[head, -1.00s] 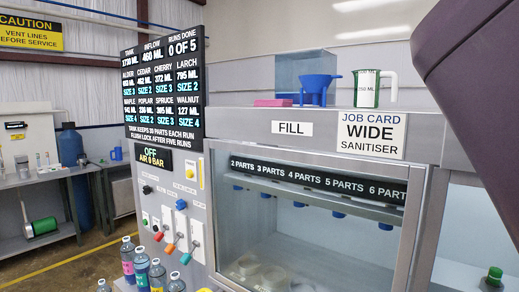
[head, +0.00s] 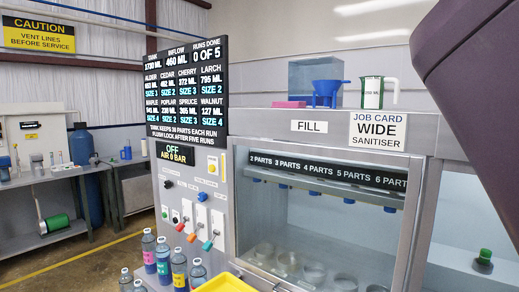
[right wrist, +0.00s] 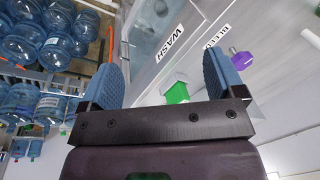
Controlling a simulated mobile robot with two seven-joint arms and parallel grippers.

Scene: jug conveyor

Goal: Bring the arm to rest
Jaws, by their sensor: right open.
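My right gripper (right wrist: 165,78) shows in the right wrist view with its two blue-padded fingers spread wide. Nothing is between the fingers. A green block (right wrist: 177,93) and a purple knob (right wrist: 240,58) on the grey machine show beyond them; I cannot tell how far off they are. My purple arm link (head: 485,80) fills the upper right of the head view, in front of the machine. The right gripper itself is outside the head view. My left gripper is in neither view.
The filling machine (head: 310,127) has a glass-fronted cabinet, a row of coloured levers (head: 202,197) and a display board (head: 187,85). Several bottles (head: 163,260) and a yellow container (head: 224,284) are at the bottom. Large blue water jugs (right wrist: 55,50) are racked at left in the wrist view.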

